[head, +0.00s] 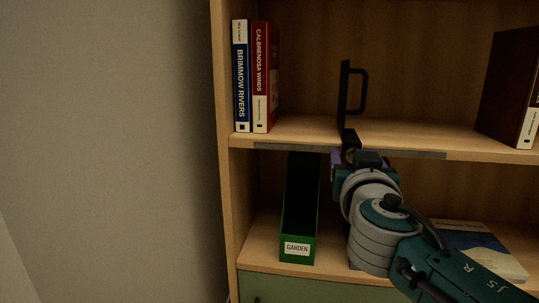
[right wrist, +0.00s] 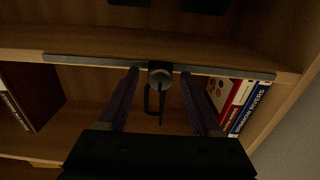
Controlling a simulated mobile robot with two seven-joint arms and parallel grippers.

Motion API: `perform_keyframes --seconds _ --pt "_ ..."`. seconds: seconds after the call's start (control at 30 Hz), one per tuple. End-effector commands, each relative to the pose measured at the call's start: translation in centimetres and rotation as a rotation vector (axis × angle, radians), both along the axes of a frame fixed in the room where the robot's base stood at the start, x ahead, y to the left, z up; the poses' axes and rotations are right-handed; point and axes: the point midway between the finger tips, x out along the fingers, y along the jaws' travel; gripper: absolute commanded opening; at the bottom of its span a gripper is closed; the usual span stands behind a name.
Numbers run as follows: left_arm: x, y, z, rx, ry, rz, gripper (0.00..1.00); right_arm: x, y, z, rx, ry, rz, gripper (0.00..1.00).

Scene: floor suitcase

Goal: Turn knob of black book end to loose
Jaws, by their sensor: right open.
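The black book end (head: 344,95) stands upright on the upper shelf, with a loop handle on its right side. Its lower part meets a grey metal rail (head: 300,148) along the shelf's front edge. In the right wrist view the round grey knob (right wrist: 160,78) sits on the rail (right wrist: 90,60). My right gripper (head: 348,160) is just below the shelf edge at the book end. In the right wrist view it is open (right wrist: 160,73), with one purple finger on either side of the knob and gaps visible. In the head view the gripper hides the knob. My left gripper is out of view.
A blue book (head: 241,75) and a red book (head: 264,75) stand at the shelf's left end. A dark red book (head: 510,88) stands at the right. Below are a green GARDEN file box (head: 300,215) and a flat book (head: 480,248). The shelf around the book end is clear.

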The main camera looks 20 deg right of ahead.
Motion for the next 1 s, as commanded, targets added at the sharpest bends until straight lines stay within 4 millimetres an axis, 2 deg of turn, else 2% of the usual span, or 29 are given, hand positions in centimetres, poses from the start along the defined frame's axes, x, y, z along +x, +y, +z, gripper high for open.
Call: perform_keyframes --seconds 0.1,0.7,1.0 --pt "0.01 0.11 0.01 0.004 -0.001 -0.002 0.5 -0.02 0.01 0.01 0.0 0.0 0.0 0.66" --pt "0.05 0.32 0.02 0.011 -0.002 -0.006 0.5 -0.04 0.05 0.01 0.0 0.0 0.0 0.0" --pt "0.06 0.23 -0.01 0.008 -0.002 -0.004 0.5 -0.04 0.05 -0.01 -0.004 0.003 0.0 0.0"
